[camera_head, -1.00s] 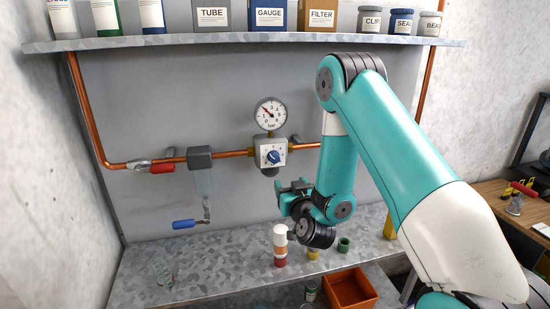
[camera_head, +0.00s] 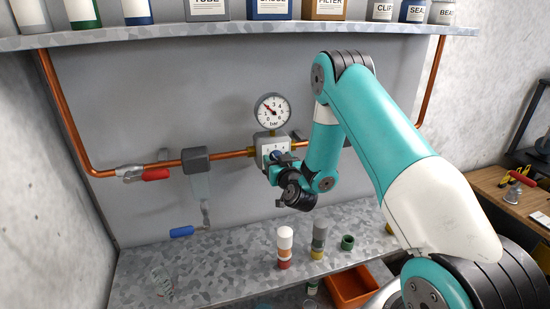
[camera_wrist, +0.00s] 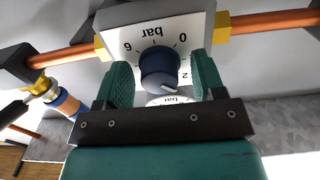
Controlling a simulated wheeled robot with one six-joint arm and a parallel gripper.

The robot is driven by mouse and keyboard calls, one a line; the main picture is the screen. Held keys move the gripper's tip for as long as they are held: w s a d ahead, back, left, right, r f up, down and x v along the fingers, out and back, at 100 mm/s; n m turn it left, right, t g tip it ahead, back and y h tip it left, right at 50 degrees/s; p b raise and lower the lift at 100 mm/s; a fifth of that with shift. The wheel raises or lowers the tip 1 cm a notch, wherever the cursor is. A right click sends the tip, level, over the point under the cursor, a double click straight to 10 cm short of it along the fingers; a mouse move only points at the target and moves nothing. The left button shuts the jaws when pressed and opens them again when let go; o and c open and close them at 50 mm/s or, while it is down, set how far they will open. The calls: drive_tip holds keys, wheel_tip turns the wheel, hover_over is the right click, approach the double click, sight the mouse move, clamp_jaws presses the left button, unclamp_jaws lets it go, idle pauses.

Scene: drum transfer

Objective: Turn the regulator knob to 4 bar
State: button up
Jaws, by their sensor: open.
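The regulator (camera_head: 266,149) is a pale box on the copper pipe, with a blue knob (camera_wrist: 159,68). In the wrist view the dial is upside down, with 0, 2 and 6 readable. The knob's white mark points down and slightly right, just past the 2. My gripper (camera_wrist: 163,76) is open, with one green finger on either side of the knob; I cannot tell whether either touches it. The gripper (camera_head: 277,170) partly covers the regulator in the head view. The round bar gauge (camera_head: 272,110) above has its needle pointing upper left.
A grey valve (camera_head: 195,160) with a blue-handled lever (camera_head: 182,231) and a red-handled valve (camera_head: 154,174) sit left on the pipe. Below, the bench holds a stacked white-and-red container (camera_head: 284,247), a grey-topped one (camera_head: 319,240) and a green ring (camera_head: 347,242).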

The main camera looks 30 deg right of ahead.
drive_tip(key=c, duration=0.9)
drive_tip(key=shift+f+m, duration=0.1)
drive_tip(key=shift+m, duration=0.3)
drive_tip(key=m+b, duration=0.1)
drive_tip(key=m, duration=0.2)
drive_tip(key=shift+m, duration=0.4)
drive_tip(key=m+b, duration=0.1)
drive_tip(key=m, duration=0.3)
drive_tip(key=shift+m, duration=0.3)
drive_tip(key=m, duration=0.4)
drive_tip(key=shift+b, duration=0.3)
drive_tip(key=shift+a+m, duration=0.1)
drive_tip(key=shift+m, duration=2.1)
